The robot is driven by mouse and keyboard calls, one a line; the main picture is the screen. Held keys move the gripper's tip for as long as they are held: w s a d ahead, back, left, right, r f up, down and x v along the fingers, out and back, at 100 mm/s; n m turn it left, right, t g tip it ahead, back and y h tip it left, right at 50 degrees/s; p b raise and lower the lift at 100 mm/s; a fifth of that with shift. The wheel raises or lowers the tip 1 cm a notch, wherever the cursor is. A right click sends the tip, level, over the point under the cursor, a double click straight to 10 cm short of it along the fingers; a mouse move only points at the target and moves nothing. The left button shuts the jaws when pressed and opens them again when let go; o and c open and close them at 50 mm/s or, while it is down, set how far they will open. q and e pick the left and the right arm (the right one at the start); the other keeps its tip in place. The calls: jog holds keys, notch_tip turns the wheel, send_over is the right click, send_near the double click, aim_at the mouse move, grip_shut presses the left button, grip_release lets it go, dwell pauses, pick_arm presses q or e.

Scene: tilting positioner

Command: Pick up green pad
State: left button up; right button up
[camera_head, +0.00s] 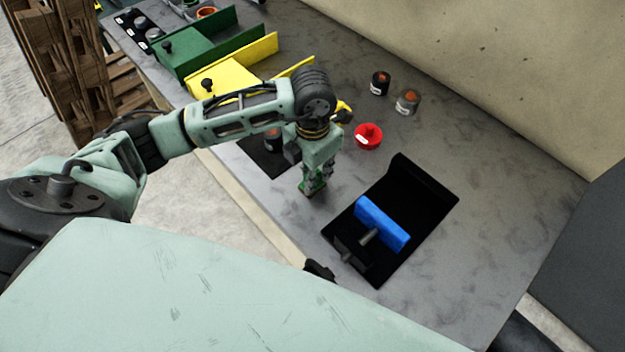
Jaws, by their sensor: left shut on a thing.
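My left gripper (313,187) points down over the grey table, left of the black tray with the blue block. It is shut on a small green piece, the green pad (314,183), which shows only in part between the fingers. The fingertips are close to the table top; I cannot tell whether the pad touches it. My right gripper is not in view.
A black tray (428,205) holds a blue block (381,222) with a grey screw. Green (215,42) and yellow (228,78) angled fixtures stand at the upper left. The table's right side is clear.

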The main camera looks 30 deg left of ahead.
pick_arm(q)
grip_shut()
jog(key=shift+r, duration=0.15)
jog(key=shift+w+r+b, duration=0.1)
jog(key=shift+r+b, duration=0.3)
jog(key=shift+r, duration=0.2)
jog(key=r, duration=0.1)
jog(key=r+b, duration=0.1)
jog(key=shift+d+r, duration=0.2)
jog(key=shift+r, duration=0.15)
jog(key=s+d+r+b, duration=0.1)
jog(key=s+d+r, duration=0.4)
jog(key=d, duration=0.5)
jog(key=shift+s+r+b, duration=0.3)
jog(key=shift+r+b, duration=0.1)
jog(key=shift+r, duration=0.55)
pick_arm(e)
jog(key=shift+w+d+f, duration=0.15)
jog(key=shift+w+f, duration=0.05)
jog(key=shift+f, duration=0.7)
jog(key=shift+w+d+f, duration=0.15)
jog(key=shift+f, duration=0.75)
